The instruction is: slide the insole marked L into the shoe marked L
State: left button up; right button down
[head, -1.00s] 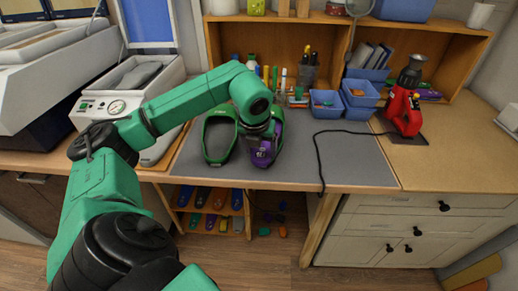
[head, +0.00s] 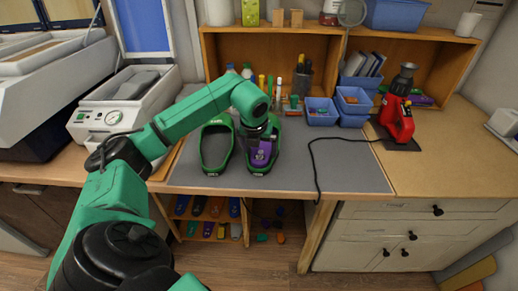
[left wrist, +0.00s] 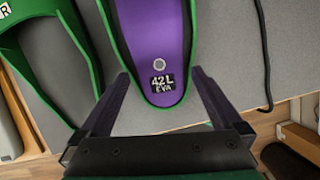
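The purple insole (left wrist: 158,30) lies inside the right-hand green shoe (head: 275,155), within its green rim. A label reading 42L EVA shows at its heel end in the left wrist view. The insole (head: 260,154) is partly hidden by my arm in the head view. My left gripper (left wrist: 158,73) is open, its two dark fingers apart on either side of the shoe's heel end. Nothing is clamped between them. The other green shoe (head: 204,160) stands to the left and is marked R in the left wrist view. My right gripper is not in view.
The grey mat (head: 340,175) is clear at its right, apart from a black cable. Blue bins (head: 322,112) and a tool shelf stand behind. A red tool (head: 397,120) stands at the right. A white machine (head: 120,110) stands at the left.

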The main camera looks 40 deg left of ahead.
pick_arm(q)
jog(key=shift+s+r, duration=0.1)
jog(key=shift+r, duration=0.4)
jog(key=v, duration=1.3)
jog(key=shift+s+r+b, duration=0.2)
jog(key=shift+r+b, duration=0.05)
jog(key=shift+b, duration=0.05)
jog(key=shift+d+f, duration=0.1)
